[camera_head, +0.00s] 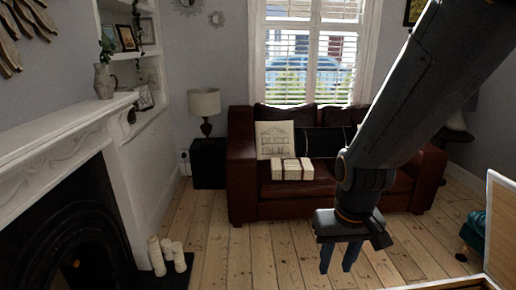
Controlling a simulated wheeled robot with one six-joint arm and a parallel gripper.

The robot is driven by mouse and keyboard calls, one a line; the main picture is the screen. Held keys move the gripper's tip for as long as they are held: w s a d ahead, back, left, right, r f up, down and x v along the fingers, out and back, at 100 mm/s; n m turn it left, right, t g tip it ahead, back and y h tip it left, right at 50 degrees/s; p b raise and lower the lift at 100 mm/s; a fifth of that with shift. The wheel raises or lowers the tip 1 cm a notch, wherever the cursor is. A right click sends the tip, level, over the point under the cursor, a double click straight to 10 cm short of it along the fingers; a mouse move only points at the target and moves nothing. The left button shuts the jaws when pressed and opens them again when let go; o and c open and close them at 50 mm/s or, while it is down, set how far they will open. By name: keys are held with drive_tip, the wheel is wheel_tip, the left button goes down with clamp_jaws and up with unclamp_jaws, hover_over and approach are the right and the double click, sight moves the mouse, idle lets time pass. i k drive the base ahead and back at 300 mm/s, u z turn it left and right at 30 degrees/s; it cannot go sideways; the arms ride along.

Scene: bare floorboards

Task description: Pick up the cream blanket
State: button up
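A cream blanket (292,170), folded into a block with darker bands across it, lies on the seat of the dark red leather sofa (243,165). It sits in front of a cream cushion with a building drawn on it (275,140). My gripper (337,268) hangs pointing down in front of the sofa, lower in the picture and to the right of the blanket. Its two fingers are apart with nothing seen between them. It is not touching the blanket.
A black cushion (318,142) lies on the sofa. A side table with a lamp (204,104) stands left of it. A fireplace (75,215) with cream candles (168,255) is at left. A white-edged box (500,230) is at right. Floorboards (240,255) before the sofa are clear.

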sight(282, 169)
drive_tip(key=i, duration=3.05)
drive_tip(key=z, duration=2.35)
drive_tip(key=i, duration=0.6)
drive_tip(key=u, duration=1.35)
